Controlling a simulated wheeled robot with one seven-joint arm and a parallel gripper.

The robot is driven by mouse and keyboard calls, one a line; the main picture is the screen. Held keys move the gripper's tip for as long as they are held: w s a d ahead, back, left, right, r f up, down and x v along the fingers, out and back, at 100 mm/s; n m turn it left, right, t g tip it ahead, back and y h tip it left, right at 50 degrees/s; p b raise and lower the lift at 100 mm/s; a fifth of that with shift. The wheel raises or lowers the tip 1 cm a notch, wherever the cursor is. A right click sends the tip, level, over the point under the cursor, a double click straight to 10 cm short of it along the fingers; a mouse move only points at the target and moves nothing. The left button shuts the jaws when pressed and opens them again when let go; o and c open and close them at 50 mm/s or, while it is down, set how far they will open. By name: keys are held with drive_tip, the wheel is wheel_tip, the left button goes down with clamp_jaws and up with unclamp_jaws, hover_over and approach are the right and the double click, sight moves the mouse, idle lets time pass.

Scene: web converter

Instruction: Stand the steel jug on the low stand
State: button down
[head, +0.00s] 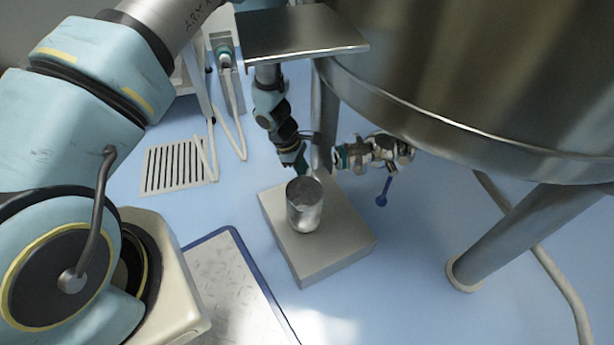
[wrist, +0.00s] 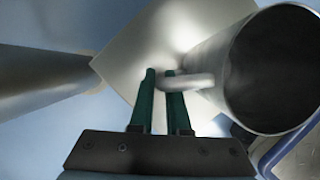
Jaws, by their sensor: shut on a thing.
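The steel jug (head: 305,212) is upright at the low stand (head: 338,255), over the middle of its top in the head view. In the wrist view the jug (wrist: 218,68) is at the right, its open mouth showing, with its handle (wrist: 188,82) towards the left. My gripper (wrist: 160,78) has green fingers at the handle, shut on it. In the head view my gripper (head: 300,172) is just behind the jug, partly hidden. The stand's plate (wrist: 140,45) lies under the jug. I cannot tell whether the jug's base touches it.
A large steel tank (head: 480,90) hangs over the right, with a leg (head: 530,235) on the floor. A valve (head: 375,152) with a blue handle is close to the right of my gripper. A blue-edged panel (head: 225,285) is at front left. A floor grate (head: 175,167) lies at left.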

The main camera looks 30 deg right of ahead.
drive_tip(key=shift+f+b, duration=0.3)
drive_tip(key=shift+f, duration=0.15)
drive_tip(key=c, duration=0.8)
unclamp_jaws()
drive_tip(key=p+v, duration=0.4)
drive_tip(key=v, duration=0.7)
drive_tip(key=shift+a, duration=0.1)
